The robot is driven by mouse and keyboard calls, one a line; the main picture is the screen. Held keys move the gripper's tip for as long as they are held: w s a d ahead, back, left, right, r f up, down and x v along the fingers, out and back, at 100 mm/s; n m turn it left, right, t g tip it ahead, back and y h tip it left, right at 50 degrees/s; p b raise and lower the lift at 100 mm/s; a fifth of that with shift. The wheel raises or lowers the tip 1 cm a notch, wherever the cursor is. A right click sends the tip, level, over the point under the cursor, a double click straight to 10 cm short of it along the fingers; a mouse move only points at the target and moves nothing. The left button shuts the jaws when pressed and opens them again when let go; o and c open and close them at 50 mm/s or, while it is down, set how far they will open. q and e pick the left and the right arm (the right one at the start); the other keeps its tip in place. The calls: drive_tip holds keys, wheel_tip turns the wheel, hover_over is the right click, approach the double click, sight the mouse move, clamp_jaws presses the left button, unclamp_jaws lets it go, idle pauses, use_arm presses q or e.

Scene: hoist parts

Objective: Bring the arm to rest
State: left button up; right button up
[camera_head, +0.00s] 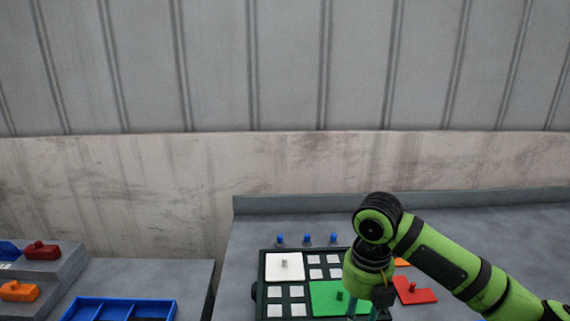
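My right arm, green and black, comes in from the right and bends down at the wrist. Its gripper (364,312) points down over the right part of a dark board (258,266), in front of or above a green plate (325,290). Its fingers are cut off by the lower picture edge, so their opening and any contact are hidden. A white plate (284,266) with a small knob lies at the board's back left. A red plate (415,291) and a partly hidden orange piece (402,262) lie right of the gripper. My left gripper is not in view.
Several blue pegs (307,239) stand in a row behind the board. A blue compartment tray (165,308) is on a separate grey table at lower left. Red (41,250) and orange (18,291) parts sit on grey steps. The right table's back right is clear.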

drive_tip(key=s+a+f+m+t+y, duration=0.1)
drive_tip(key=s+a+f+m+y, duration=0.1)
drive_tip(key=s+a+f+m, duration=0.35)
drive_tip(key=s+a+f+m+t+y, duration=0.1)
drive_tip(key=s+a+f+m+y, duration=0.15)
drive_tip(key=f+m, duration=0.5)
drive_tip(key=s+d+f+m+t+h, duration=0.15)
drive_tip(key=s+d+f+m, duration=0.25)
drive_tip(key=s+d+m, duration=0.4)
drive_tip(key=s+d+f+m+h, duration=0.3)
drive_tip(key=s+d+m, duration=0.35)
drive_tip(key=m, duration=0.35)
wheel_tip(320, 180, down, 21)
drive_tip(key=s+a+g, duration=0.1)
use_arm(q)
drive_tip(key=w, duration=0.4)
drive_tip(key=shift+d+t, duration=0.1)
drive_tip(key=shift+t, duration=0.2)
use_arm(e)
drive_tip(key=s+d+f+g, duration=0.1)
drive_tip(key=s+d+f, duration=0.1)
drive_tip(key=s+f, duration=1.3)
drive_tip(key=shift+s+d+f, duration=0.3)
drive_tip(key=shift+s+f, duration=0.1)
drive_tip(key=shift+f, duration=0.05)
drive_tip(key=shift+g, duration=0.25)
